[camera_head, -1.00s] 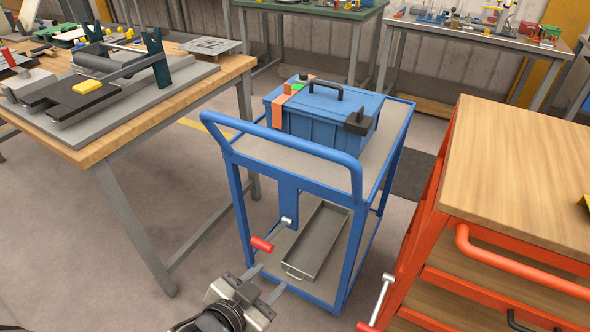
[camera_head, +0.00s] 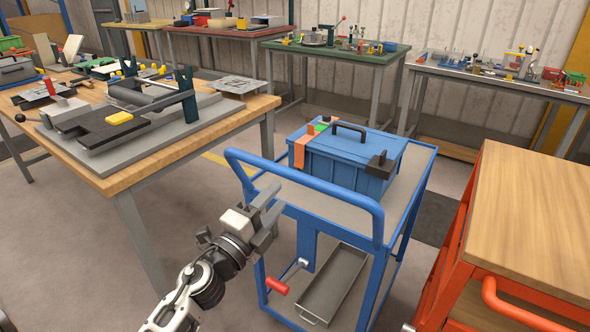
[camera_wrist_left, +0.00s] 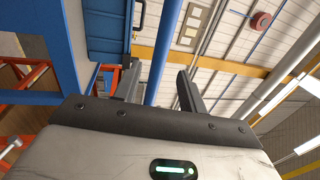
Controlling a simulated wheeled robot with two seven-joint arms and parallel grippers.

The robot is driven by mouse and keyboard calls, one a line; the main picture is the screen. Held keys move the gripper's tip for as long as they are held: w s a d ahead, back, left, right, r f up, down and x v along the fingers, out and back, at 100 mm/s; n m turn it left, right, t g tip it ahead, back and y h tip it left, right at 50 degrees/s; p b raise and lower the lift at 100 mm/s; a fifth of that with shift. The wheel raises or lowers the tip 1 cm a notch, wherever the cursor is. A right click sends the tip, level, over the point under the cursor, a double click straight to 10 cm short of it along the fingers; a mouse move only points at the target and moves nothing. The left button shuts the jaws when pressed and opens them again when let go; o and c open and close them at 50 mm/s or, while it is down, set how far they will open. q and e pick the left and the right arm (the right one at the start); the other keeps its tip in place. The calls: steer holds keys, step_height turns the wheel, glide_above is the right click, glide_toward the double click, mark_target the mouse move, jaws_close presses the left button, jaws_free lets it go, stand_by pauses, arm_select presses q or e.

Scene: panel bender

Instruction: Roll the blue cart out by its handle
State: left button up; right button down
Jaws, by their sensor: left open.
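The blue cart (camera_head: 372,304) stands between the wooden workbench and an orange cabinet. A blue toolbox (camera_head: 345,160) sits on the top shelf. My right gripper is not in view.
A red-gripped lever (camera_head: 277,286) sticks out low at the cart's front. A grey metal tray (camera_head: 334,284) lies on the lower shelf. The wooden workbench (camera_head: 185,150) is close on the left, the orange cabinet (camera_head: 450,270) close on the right. Floor is clear at front left.

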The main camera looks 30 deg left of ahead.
mark_target(292, 180)
arm_select(q)
steer(key=p+x, duration=0.1)
steer(key=x, duration=0.7)
steer(key=shift+c, duration=0.3)
jaws_close()
